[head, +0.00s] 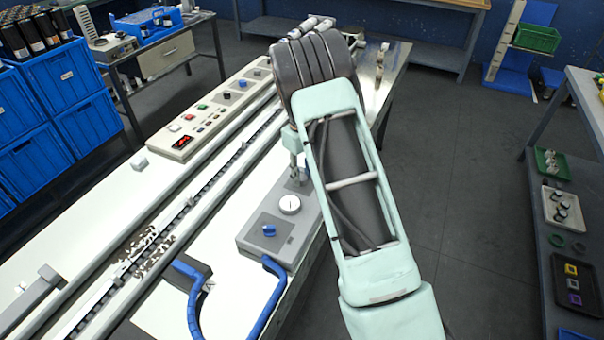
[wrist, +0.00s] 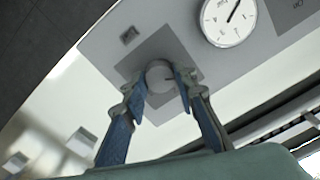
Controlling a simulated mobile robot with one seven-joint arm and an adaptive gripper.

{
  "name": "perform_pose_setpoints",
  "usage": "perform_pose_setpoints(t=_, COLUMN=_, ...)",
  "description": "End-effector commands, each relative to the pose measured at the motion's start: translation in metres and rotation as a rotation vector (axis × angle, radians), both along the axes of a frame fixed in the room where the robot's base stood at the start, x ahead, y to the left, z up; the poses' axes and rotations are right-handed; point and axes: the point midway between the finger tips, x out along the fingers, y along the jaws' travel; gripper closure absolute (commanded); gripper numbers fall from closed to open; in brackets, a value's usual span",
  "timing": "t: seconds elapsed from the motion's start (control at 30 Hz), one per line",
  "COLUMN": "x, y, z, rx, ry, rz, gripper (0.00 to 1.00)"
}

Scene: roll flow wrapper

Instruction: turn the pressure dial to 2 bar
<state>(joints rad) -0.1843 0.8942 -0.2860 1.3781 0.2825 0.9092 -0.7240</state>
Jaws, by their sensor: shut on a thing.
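The pressure dial (wrist: 158,73) is a round grey knob on a darker square plate of the grey control box (head: 262,250). In the wrist view, the two blue-grey fingers of my gripper (wrist: 160,82) are closed on opposite sides of the dial. A dark mark shows on the dial's right side. A round white gauge (wrist: 229,20) lies up and right of the dial, with its thin needle pointing to the upper right; its numbers are too small to read. The gauge also shows in the head view (head: 290,204). There, my arm hides most of the dial area.
A blue knob (head: 269,230) is on the same box, near the gauge. Blue hoses (head: 262,300) arch beside it. A long conveyor rail (head: 190,200) and a beige button panel (head: 200,120) lie to the left. Floor (head: 465,200) is clear at right.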

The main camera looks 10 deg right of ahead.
Motion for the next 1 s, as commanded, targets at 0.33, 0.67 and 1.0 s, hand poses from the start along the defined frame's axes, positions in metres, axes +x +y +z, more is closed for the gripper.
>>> perform_pose_setpoints(t=0.33, x=0.0001, y=0.0000, z=-0.0002, rx=0.000, ry=0.000, rz=-0.035, gripper=0.98)
perform_pose_setpoints(t=0.67, x=0.0001, y=0.0000, z=-0.0013, rx=0.000, ry=0.000, rz=-0.243, gripper=0.98)
perform_pose_setpoints(t=1.0, x=0.0005, y=0.0002, z=-0.0005, rx=0.001, ry=-0.001, rz=-0.564, gripper=0.98)
